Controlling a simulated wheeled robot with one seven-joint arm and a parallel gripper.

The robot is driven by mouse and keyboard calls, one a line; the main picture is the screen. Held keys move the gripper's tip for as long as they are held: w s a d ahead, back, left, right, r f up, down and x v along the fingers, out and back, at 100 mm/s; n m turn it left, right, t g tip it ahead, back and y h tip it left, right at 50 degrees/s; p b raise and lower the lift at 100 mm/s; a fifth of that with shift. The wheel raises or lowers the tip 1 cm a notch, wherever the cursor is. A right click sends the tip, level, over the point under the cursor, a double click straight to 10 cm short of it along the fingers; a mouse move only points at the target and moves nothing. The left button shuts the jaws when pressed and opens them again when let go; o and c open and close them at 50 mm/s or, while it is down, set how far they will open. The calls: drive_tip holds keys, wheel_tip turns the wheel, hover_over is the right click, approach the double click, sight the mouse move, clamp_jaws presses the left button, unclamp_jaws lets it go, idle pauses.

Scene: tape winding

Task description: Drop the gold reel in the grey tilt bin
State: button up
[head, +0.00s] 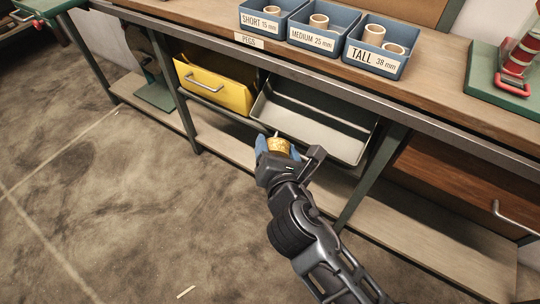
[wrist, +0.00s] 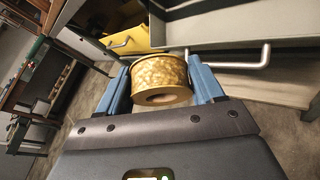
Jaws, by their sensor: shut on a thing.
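The gold reel (head: 278,146) is held between the blue fingers of my gripper (head: 274,147), in front of the bench. In the wrist view the gold reel (wrist: 160,80) sits between the two fingers of my gripper (wrist: 160,82), its hollow core facing the camera. The grey tilt bin (head: 341,138) is tilted open under the bench top and looks empty in the part I see. My gripper is at its front left, and the reel appears just outside its front edge. The bin's grey wall (wrist: 225,24) and bar handle show close behind the reel in the wrist view.
A yellow tilt bin (head: 215,85) hangs left of the grey one. Blue trays of pegs (head: 316,25) stand on the bench top (head: 215,22). A bench leg (head: 372,178) stands right of the grey bin, with a wooden drawer (head: 460,185) beyond.

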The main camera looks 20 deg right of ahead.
drive_tip(key=shift+w+d+f+p, duration=0.3)
drive_tip(key=shift+w+d+p, duration=0.25)
drive_tip(key=shift+w+d, duration=1.05)
drive_tip(key=shift+w+d+f+p, duration=0.45)
drive_tip(key=shift+w+d, duration=0.6)
drive_tip(key=shift+d, duration=1)
drive_tip(key=shift+w+d+f+p, duration=0.2)
drive_tip(key=shift+w+d+p, duration=0.45)
drive_tip(key=shift+w+d, duration=0.95)
drive_tip(key=shift+w+d+f+p, duration=0.1)
drive_tip(key=shift+d+f+p, duration=0.1)
drive_tip(key=shift+d, duration=0.25)
drive_tip(key=shift+w+d+f+p, duration=0.1)
drive_tip(key=shift+d+p, duration=0.05)
drive_tip(key=shift+d, duration=0.25)
drive_tip(key=o, duration=1.1)
